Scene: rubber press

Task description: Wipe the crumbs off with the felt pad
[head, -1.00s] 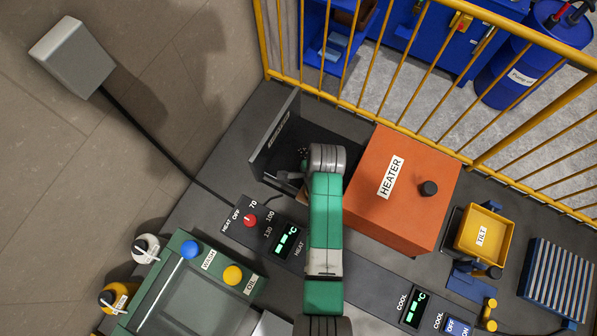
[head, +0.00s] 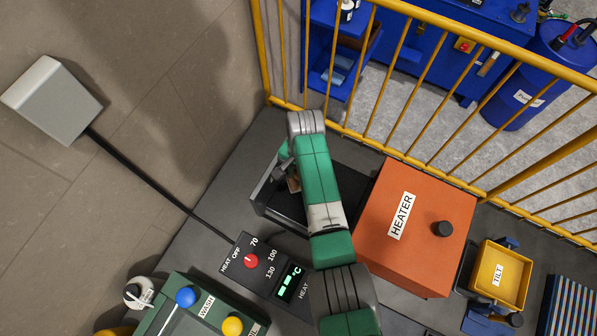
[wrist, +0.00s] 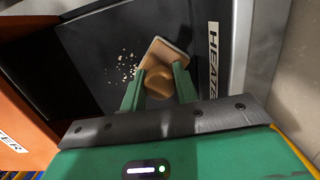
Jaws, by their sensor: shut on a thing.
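My gripper (wrist: 160,84) is shut on the rounded brown knob of the felt pad (wrist: 168,49), a tan square plate seen tilted in the wrist view. Pale crumbs (wrist: 127,65) lie on the dark floor of the heater drawer (wrist: 85,50), just left of the pad. Whether the pad touches the floor I cannot tell. In the head view the drawer (head: 265,190) stands out to the left of the orange heater (head: 415,225). My arm hides most of its inside there; a bit of the pad (head: 294,185) shows beside my arm. Crumbs are not visible there.
The drawer has raised walls, with a labelled front (wrist: 215,65) at the right in the wrist view. A yellow railing (head: 400,125) runs behind the bench. A heat control panel (head: 265,270) and a green wash station (head: 195,310) lie in front. A yellow tilt box (head: 500,275) stands right.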

